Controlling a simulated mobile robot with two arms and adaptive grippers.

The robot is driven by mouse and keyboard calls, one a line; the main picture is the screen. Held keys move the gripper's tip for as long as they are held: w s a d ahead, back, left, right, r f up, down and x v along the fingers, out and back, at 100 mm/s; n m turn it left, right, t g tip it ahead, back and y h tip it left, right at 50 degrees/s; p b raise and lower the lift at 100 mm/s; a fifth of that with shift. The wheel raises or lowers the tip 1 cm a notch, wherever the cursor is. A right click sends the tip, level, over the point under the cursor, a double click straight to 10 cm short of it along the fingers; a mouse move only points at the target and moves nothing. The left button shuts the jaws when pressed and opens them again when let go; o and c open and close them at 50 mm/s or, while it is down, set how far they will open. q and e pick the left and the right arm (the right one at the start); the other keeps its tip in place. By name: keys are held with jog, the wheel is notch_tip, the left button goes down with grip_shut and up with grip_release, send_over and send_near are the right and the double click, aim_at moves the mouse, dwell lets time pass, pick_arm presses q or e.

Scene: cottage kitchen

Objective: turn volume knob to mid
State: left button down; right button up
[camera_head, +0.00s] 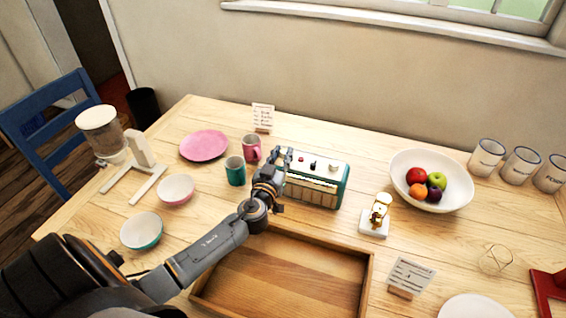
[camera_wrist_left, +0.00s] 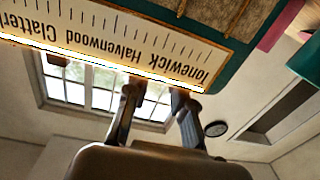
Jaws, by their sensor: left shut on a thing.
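The radio (camera_head: 318,192), teal and cream with a ribbed front, stands on the table behind the wooden tray. Its top carries a small red part (camera_head: 301,159), a dark part (camera_head: 313,164) and a pale part (camera_head: 333,167). My left gripper (camera_head: 283,158) is at the radio's left end, with its fingertips near the top edge. In the left wrist view, the radio's lettered dial (camera_wrist_left: 130,45) appears upside down, and the left gripper's fingers (camera_wrist_left: 160,92) reach to its lit edge. The gripper is shut on what seems to be the volume knob, which the fingers hide. My right gripper is not in view.
The wooden tray (camera_head: 197,300) lies in front of the radio. A teal mug (camera_head: 235,171) and a pink mug (camera_head: 251,148) stand close left of the gripper. A gold figurine (camera_head: 380,210) and a fruit bowl (camera_head: 455,196) are to the right.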

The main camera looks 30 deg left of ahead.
pick_arm(q)
jog(key=m+h, duration=0.1)
jog(key=m+h+b, duration=0.1)
jog(key=h, duration=0.1)
jog(key=m+h, duration=0.1)
jog(key=shift+a+f+t+b, duration=0.1)
jog(key=shift+a+t+b, duration=0.2)
jog(key=m+h, duration=0.1)
jog(key=h, duration=0.1)
jog(key=m+h, duration=0.1)
jog(key=h, duration=0.1)
jog(key=shift+a+m+h+b, duration=0.2)
jog(key=shift+m+h+b, duration=0.1)
jog(key=shift+h, duration=0.1)
jog(key=m+g+h, duration=0.1)
jog(key=h, duration=0.1)
jog(key=shift+a+m+h+b, duration=0.15)
jog(key=shift+m+h+b, duration=0.15)
jog(key=shift+m, duration=0.1)
jog(key=m+g+h+b, duration=0.1)
jog(key=m+h+b, duration=0.1)
jog(key=h, duration=0.1)
jog(key=shift+w+a+g, duration=0.1)
jog(key=shift+w+g, duration=0.05)
jog(key=shift+g, duration=0.25)
jog(key=shift+m+g+h+b, duration=1.25)
jog(key=shift+m+h, duration=0.15)
jog(key=shift+h, duration=0.3)
